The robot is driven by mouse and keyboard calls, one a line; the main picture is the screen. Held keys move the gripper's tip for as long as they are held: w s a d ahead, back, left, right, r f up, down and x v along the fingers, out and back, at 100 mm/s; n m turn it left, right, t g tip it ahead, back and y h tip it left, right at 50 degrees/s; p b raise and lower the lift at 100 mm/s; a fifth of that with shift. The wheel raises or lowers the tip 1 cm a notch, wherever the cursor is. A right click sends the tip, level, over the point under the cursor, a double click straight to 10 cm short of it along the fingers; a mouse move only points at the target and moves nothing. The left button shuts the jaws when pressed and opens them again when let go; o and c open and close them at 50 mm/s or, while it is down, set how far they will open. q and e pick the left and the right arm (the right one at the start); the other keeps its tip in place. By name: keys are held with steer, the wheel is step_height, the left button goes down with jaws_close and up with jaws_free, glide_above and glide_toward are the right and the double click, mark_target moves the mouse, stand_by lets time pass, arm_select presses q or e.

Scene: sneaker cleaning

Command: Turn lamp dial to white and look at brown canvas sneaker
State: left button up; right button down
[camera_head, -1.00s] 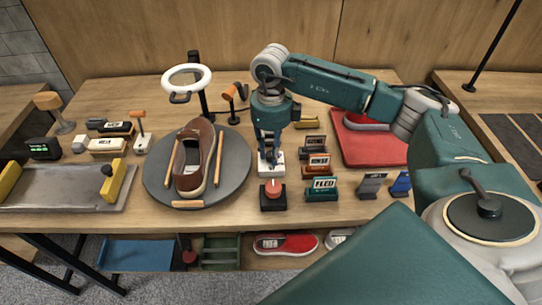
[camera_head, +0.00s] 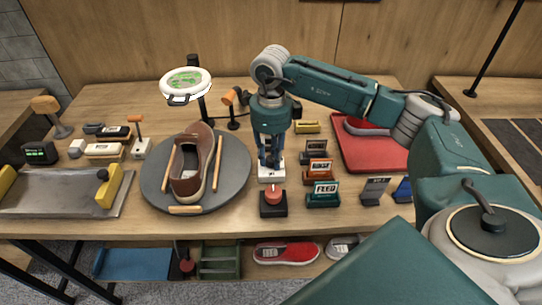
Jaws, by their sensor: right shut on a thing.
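The brown canvas sneaker (camera_head: 191,170) sits on a dark round turntable (camera_head: 238,172), between two wooden bars, with its opening facing up. The white ring lamp (camera_head: 203,76) hangs on a black stand behind it, and a green patch shows inside the ring. My right gripper (camera_head: 270,162) points down onto a small white box (camera_head: 271,175) right of the turntable. Its fingers are shut on what looks like the dial on top of this box. The fingers hide the dial, so its setting cannot be read. My left gripper is out of view.
A black box with a red knob (camera_head: 272,195) stands just in front of the white box. Several small label stands, such as the green one (camera_head: 323,194), are close on the right. A red tray (camera_head: 375,153) lies behind them. A grey tray (camera_head: 65,195) is at left.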

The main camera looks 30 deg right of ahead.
mark_target(272, 158)
steer(key=shift+d, duration=0.1)
steer(key=c, duration=1.5)
jaws_free()
steer(key=shift+o, duration=0.2)
steer(key=shift+r, duration=0.35)
step_height(272, 158, up, 11)
steer(key=shift+r, duration=0.2)
